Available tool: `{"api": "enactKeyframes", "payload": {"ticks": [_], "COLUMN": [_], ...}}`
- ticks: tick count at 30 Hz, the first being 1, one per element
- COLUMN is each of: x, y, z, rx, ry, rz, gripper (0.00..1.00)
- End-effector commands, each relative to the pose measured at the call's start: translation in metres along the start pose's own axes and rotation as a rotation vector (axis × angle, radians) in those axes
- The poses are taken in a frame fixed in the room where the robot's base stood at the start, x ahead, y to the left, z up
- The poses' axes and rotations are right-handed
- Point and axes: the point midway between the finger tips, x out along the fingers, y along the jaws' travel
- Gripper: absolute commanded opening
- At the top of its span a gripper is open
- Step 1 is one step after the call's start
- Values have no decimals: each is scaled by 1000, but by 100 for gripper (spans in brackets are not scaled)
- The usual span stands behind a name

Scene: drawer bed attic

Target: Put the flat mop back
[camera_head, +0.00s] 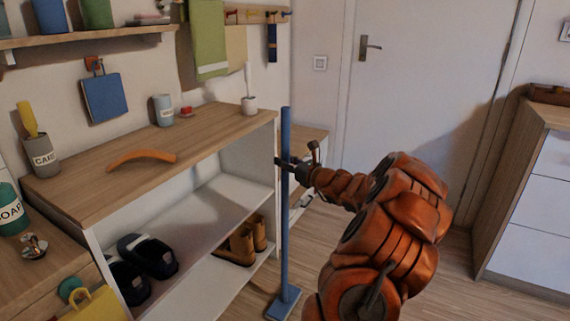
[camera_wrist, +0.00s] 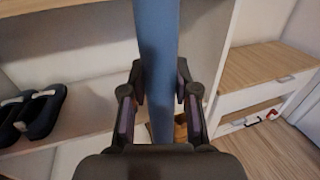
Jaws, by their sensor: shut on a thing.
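The flat mop (camera_head: 286,200) has a blue pole that stands upright in front of the open shelf unit's right end. Its flat blue head (camera_head: 284,303) is at floor level; I cannot tell whether it touches the floor. My gripper (camera_head: 287,163) is shut on the pole, a little below its top end. In the wrist view the pole (camera_wrist: 157,55) runs between the two fingers of my gripper (camera_wrist: 163,88).
The shelf unit (camera_head: 150,168) holds dark shoes (camera_head: 147,255) and brown boots (camera_head: 243,243). A low wooden-topped cabinet (camera_head: 303,150) stands behind the pole. A rail with hooks (camera_head: 256,15) is on the wall. A white drawer unit (camera_head: 530,215) stands at right. Floor before the door is clear.

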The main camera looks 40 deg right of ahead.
Motion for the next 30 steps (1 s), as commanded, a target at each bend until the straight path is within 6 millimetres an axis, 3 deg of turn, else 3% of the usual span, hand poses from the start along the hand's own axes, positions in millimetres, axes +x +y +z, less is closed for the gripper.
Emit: {"api": "enactKeyframes", "payload": {"ticks": [10,11,17,30], "x": [0,0,0,-4], "y": [0,0,0,0], "z": [-1,-1,-1,2], "rx": [0,0,-1,0], "ry": [-3,-2,-1,-1], "rz": [1,1,1,-1], "gripper": [7,33,53,55]}}
